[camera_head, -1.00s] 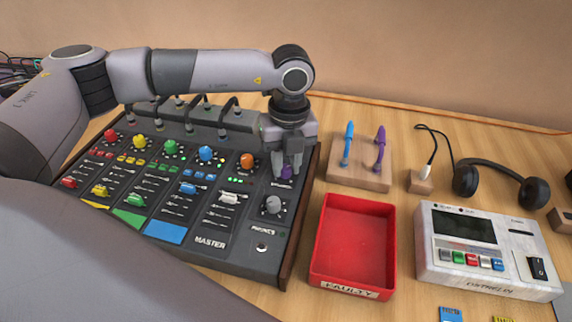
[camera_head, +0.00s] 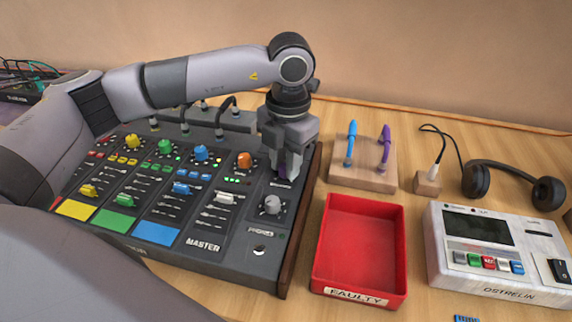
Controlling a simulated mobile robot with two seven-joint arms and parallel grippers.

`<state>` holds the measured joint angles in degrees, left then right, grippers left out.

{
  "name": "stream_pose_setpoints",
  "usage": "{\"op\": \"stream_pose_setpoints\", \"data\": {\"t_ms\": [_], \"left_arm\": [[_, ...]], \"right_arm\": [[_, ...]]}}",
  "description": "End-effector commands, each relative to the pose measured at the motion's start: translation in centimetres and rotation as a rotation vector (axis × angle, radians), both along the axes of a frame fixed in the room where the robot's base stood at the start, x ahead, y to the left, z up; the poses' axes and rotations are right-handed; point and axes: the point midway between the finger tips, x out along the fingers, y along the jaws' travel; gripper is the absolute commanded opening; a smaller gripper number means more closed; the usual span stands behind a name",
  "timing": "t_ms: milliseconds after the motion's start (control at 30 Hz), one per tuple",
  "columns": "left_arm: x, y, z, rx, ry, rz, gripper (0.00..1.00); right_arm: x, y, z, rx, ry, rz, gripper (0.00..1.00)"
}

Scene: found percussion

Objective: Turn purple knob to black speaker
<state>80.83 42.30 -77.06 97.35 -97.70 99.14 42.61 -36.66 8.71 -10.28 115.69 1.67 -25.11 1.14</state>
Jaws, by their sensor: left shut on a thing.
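The purple knob (camera_head: 282,167) is on the upper right of the mixer panel (camera_head: 262,228). It is mostly hidden between the fingers of my left gripper (camera_head: 286,170), which points down and is shut on it. The marks around the knob are hidden or too small to read, so I cannot tell where it points. I cannot make out a black speaker symbol. My right gripper is not in view.
An orange knob (camera_head: 245,160) is left of the purple one and a grey knob (camera_head: 271,205) is below it. Right of the mixer are a red tray (camera_head: 320,240) marked FAULTY, a wooden cable stand (camera_head: 345,177), headphones (camera_head: 512,170) and a white recorder (camera_head: 480,270).

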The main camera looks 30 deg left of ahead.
Motion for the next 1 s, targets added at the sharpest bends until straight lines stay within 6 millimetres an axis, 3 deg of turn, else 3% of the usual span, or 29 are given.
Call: {"op": "stream_pose_setpoints", "data": {"t_ms": [500, 1000], "left_arm": [[-0.06, 0.06, -0.02, 0.001, 0.0, -0.377, 0.0], [-0.06, 0.1, 0.08, 0.002, 0.0, -0.469, 0.0]], "right_arm": [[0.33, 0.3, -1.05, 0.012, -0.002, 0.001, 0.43], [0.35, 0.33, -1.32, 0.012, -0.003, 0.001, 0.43]]}}
